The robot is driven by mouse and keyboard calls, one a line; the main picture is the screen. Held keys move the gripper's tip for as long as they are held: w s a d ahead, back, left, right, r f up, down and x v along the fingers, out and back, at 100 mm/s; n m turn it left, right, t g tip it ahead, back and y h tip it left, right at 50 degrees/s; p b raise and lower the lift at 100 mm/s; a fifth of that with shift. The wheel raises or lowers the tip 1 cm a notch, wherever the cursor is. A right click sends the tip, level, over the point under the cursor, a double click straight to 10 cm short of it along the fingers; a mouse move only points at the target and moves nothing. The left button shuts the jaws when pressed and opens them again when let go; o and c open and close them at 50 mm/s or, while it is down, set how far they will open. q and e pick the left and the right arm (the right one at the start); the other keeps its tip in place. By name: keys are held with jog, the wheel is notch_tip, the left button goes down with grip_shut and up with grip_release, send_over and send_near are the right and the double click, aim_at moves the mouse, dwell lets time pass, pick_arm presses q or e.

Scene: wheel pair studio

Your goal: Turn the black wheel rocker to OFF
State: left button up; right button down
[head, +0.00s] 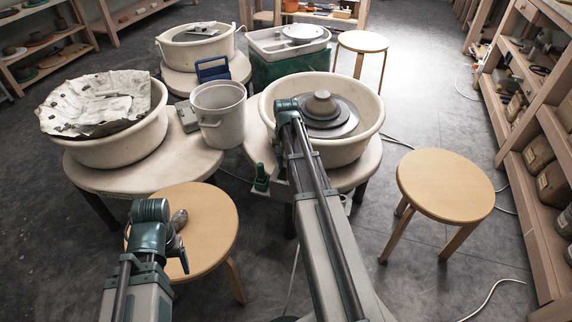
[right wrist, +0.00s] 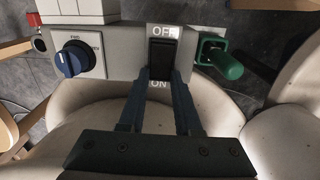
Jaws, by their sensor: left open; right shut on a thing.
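The black rocker (right wrist: 164,54) sits on a grey control panel (right wrist: 120,50) in the right wrist view, with OFF printed above it and ON below. My right gripper (right wrist: 160,76) has its two dark fingers at the rocker's lower part, one on each side, shut on it. Which side of the rocker is pressed in, I cannot tell. In the head view my right arm hides the rocker and gripper. My left gripper (head: 180,244) is open and empty, over a round wooden stool, far from the panel.
A blue knob (right wrist: 73,58) is left of the rocker and a green handle (right wrist: 220,58) is close on its right. The wheel basin (head: 368,98) stands beyond my right arm, with a white bucket (head: 218,112) to its left. A wooden stool (head: 445,185) stands right.

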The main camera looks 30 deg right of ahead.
jog(key=shift+s+a, duration=0.1)
jog(key=shift+s+a+t+h, duration=0.15)
jog(key=shift+s+t+h, duration=0.05)
jog(key=shift+t+h, duration=0.1)
jog(key=shift+s+a+t+h, duration=0.15)
jog(key=shift+t+h, duration=0.15)
jog(key=shift+h, duration=0.1)
pick_arm(q)
jog(key=shift+f+b, duration=0.3)
jog(key=shift+b, duration=0.05)
pick_arm(e)
jog(key=shift+r+t+h, duration=0.15)
jog(key=shift+t+h, duration=0.35)
jog(key=shift+h, duration=0.1)
jog(key=c, duration=0.6)
grip_release()
pick_arm(q)
jog(key=shift+r, duration=0.15)
pick_arm(e)
jog(key=shift+r, duration=0.15)
